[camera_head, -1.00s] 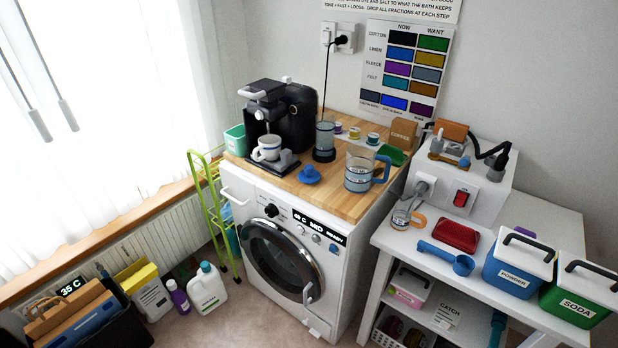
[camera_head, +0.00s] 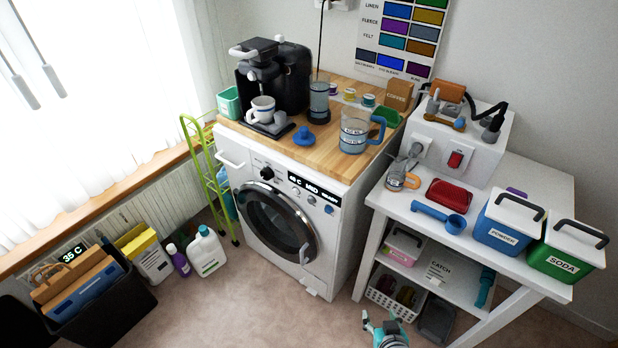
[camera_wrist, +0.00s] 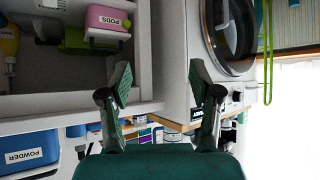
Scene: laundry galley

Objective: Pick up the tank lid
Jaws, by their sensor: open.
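A blue lid with a round knob (camera_head: 304,136), which looks like the tank lid, lies on the wooden top (camera_head: 262,147) of the washing machine. It sits in front of a dark clear-sided container (camera_head: 319,103) and left of a clear measuring jug (camera_head: 354,135). My gripper (camera_head: 384,324) is at the bottom edge of the head view, low in front of the white table and well away from the lid. In the wrist view my gripper (camera_wrist: 160,84) has its fingers spread with nothing between them. I cannot make out the lid in the wrist view.
A black coffee machine (camera_head: 276,80) with a cup stands left of the lid. The white table (camera_head: 400,207) at right holds a red item, a blue scoop and the powder (camera_head: 508,223) and soda (camera_head: 567,250) tubs. Bottles stand on the floor at left. Floor before the washer is clear.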

